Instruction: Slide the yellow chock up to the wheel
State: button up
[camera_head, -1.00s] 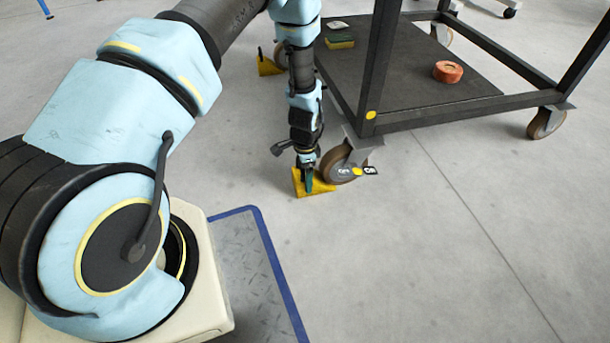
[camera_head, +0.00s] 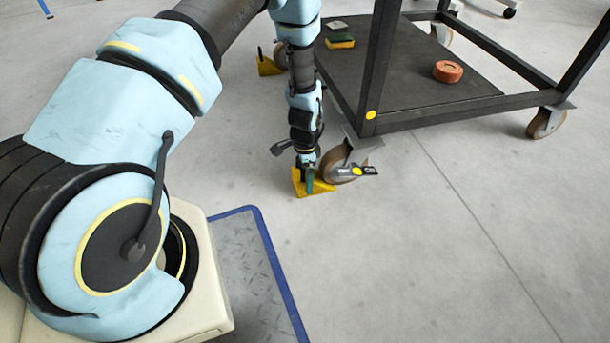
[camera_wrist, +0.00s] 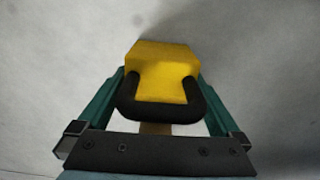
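The yellow chock (camera_head: 320,188) lies on the floor at the left side of the trolley's near wheel (camera_head: 343,167). Its right end meets the wheel's lower edge in the picture; I cannot tell whether they touch. My gripper (camera_head: 309,181) is low over the chock, pointing down. In the wrist view, the chock (camera_wrist: 160,66) and its black handle (camera_wrist: 158,113) sit between the teal fingers of my gripper (camera_wrist: 160,80). The fingers lie close against both sides, and the gripper looks shut on the chock. The wheel is not visible in the wrist view.
The trolley's dark shelf (camera_head: 405,90) carries an orange roll (camera_head: 448,71) and a sponge (camera_head: 340,41). A second yellow chock (camera_head: 267,66) stands on the floor farther back. A blue-edged plate (camera_head: 250,265) lies beside my base. The floor at the right is clear.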

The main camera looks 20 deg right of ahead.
jog(key=shift+r, duration=0.1)
notch_tip(320, 180, up, 11)
jog(key=p, duration=0.5)
jog(key=shift+f, duration=0.2)
jog(key=w+a+r+n+p, duration=0.2)
jog(key=w+a+r+n, duration=0.15)
jog(key=a+r, duration=0.6)
jog(key=w+a+r+n+p, duration=0.25)
jog(key=a+r+n, duration=0.25)
jog(key=r, duration=0.9)
jog(key=s+a+r+n+t+p, duration=0.1)
jog(key=s+a+r+n+p, duration=0.1)
jog(key=s+a+r+n, duration=0.45)
jog(key=s+a+r+n+t+p, duration=0.1)
jog(key=s+a+r+n+p, duration=0.15)
jog(key=a+r, duration=0.65)
notch_tip(320, 180, up, 38)
jog(key=p, duration=3.7)
jog(key=shift+s+n+p, duration=0.2)
jog(key=shift+n+p, duration=0.1)
jog(key=shift+n, duration=0.05)
